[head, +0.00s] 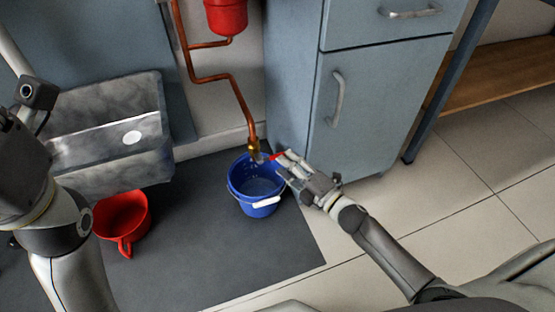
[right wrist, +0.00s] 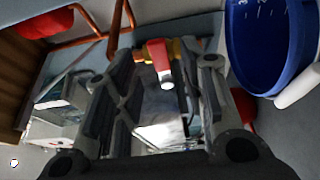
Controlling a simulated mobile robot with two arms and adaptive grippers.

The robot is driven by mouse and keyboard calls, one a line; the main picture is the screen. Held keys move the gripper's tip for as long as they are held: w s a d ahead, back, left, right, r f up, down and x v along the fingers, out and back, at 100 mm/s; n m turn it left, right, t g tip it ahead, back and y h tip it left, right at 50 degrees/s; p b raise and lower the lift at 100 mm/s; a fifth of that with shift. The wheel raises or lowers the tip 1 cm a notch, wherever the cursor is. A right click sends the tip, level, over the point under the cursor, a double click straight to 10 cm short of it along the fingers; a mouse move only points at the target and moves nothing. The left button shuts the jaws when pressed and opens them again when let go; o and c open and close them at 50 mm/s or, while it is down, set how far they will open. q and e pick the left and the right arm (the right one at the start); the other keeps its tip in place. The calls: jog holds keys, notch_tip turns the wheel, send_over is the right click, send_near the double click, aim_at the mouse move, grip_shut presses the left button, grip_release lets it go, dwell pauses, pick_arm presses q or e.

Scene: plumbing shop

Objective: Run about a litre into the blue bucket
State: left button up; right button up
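The blue bucket (head: 236,193) stands on the dark mat under a brass tap (head: 254,148) at the end of a copper pipe. A paler patch shows at its bottom; I cannot tell whether it is water. White marks line its inside wall in the right wrist view (right wrist: 262,50). The tap's red lever (head: 277,155) points right, toward my right gripper (head: 284,164). In the right wrist view the lever (right wrist: 158,56) lies between the spread fingers, with gaps on both sides. My left arm shows at the left; its gripper is not in view.
A grey stone sink (head: 95,160) stands at the left, with a red jug (head: 123,216) before it. A red vessel (head: 226,15) hangs on the pipe above. A blue-grey cabinet (head: 375,105) stands right of the tap. The tiled floor at right is clear.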

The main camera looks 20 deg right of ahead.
jog(key=shift+b+x, duration=0.65)
jog(key=shift+x, duration=1.7)
grip_shut()
